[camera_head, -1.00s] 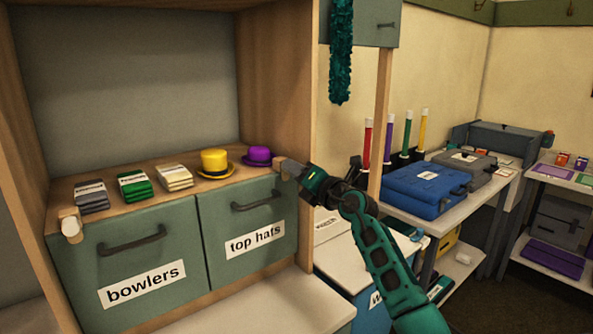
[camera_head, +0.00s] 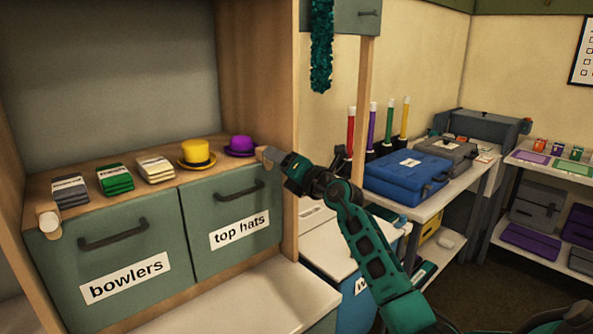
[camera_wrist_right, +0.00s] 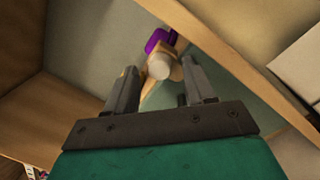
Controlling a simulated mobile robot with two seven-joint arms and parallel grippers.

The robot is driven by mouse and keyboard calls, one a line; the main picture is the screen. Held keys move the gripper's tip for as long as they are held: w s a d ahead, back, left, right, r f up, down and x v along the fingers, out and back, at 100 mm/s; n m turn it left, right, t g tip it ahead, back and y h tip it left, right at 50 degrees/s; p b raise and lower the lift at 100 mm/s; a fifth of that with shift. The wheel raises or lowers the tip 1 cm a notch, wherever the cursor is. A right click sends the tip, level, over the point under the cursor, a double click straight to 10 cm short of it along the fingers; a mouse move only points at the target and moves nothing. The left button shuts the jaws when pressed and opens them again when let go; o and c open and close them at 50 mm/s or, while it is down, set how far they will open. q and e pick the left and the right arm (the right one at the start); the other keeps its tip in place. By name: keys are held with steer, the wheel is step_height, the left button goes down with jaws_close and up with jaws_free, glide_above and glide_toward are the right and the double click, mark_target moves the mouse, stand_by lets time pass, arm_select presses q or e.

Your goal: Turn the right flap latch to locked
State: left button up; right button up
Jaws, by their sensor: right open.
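The right flap latch (camera_head: 268,156) is a small wooden turn piece with a pale round end, at the upper right corner of the closed top hats flap (camera_head: 258,206). My right gripper (camera_head: 278,162) is at this latch, coming from the right. In the right wrist view the pale latch knob (camera_wrist_right: 159,67) lies between the open fingers of the right gripper (camera_wrist_right: 160,75). I cannot tell whether either finger touches it. The exact turn of the latch is partly hidden by the gripper in the head view. My left gripper is not in view.
The closed bowlers flap (camera_head: 150,245) is at left with its own latch (camera_head: 48,222). On the shelf above stand a yellow hat (camera_head: 196,153), a purple hat (camera_head: 241,145) and cloth stacks. A blue case (camera_head: 406,174) lies on the table at right.

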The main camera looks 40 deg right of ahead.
steer(key=s+f, duration=0.1)
steer(key=s, duration=1.1)
steer(key=shift+s+d, duration=0.15)
steer(key=shift+d, duration=0.3)
steer(key=s+a+f+m+g, duration=0.2)
steer(key=s+a+f+m, duration=0.4)
steer(key=f, duration=0.5)
steer(key=s+a+f+m+g, duration=0.3)
steer(key=s+a+f+m, duration=0.4)
steer(key=f, duration=0.5)
steer(key=s+a+f+m+g, duration=0.3)
steer(key=s+a+f+m, duration=0.4)
steer(key=a+f+m, duration=0.3)
steer(key=shift+a+f+m+y, duration=0.25)
steer(key=shift+f+m+y, duration=0.05)
steer(key=shift+f+m, duration=0.7)
steer(key=shift+s, duration=0.1)
